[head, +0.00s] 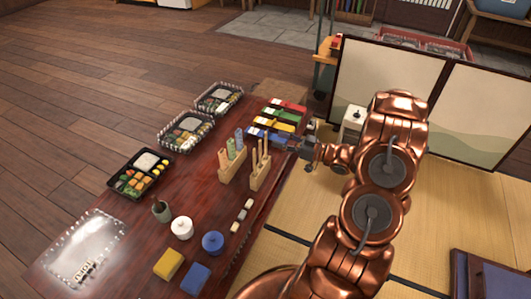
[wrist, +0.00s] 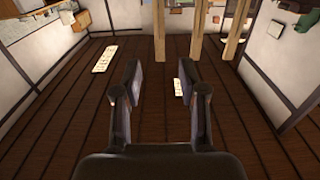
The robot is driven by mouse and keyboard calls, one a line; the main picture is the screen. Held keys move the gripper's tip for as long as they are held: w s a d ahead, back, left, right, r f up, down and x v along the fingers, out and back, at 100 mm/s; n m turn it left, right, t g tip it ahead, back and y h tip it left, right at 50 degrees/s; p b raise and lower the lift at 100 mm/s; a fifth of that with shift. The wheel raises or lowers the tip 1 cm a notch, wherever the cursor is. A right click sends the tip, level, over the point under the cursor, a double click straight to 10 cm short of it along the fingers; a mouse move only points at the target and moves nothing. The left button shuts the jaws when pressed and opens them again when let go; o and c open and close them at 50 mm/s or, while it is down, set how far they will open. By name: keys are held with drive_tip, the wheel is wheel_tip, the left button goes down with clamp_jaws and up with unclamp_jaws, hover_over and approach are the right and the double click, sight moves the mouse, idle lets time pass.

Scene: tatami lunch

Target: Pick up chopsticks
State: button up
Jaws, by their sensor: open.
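Upright tan sticks that look like chopsticks (head: 262,155) stand in a wooden holder (head: 260,178) on the dark red table. A second holder (head: 232,166) beside it, to the left, carries sticks with green and blue parts (head: 238,143). My gripper (head: 290,143) is above the table's right side, up and right of the holders in the head view. In the wrist view my gripper (wrist: 159,88) is open, with nothing between its fingers. Several pale wooden bars (wrist: 197,30) stand upright beyond the fingertips; I cannot tell whether they are the chopsticks.
Coloured packets (head: 283,115) lie at the table's far end. Food trays (head: 140,172) line its left side. A white pot (head: 181,228), a blue pot (head: 213,242) and yellow and blue blocks (head: 168,264) are nearer. A folding screen (head: 385,90) stands behind my arm.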

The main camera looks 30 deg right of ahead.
sight(266, 135)
drive_tip(key=shift+b+x, duration=0.75)
drive_tip(key=shift+x, duration=2.35)
drive_tip(key=shift+f, duration=0.1)
clamp_jaws()
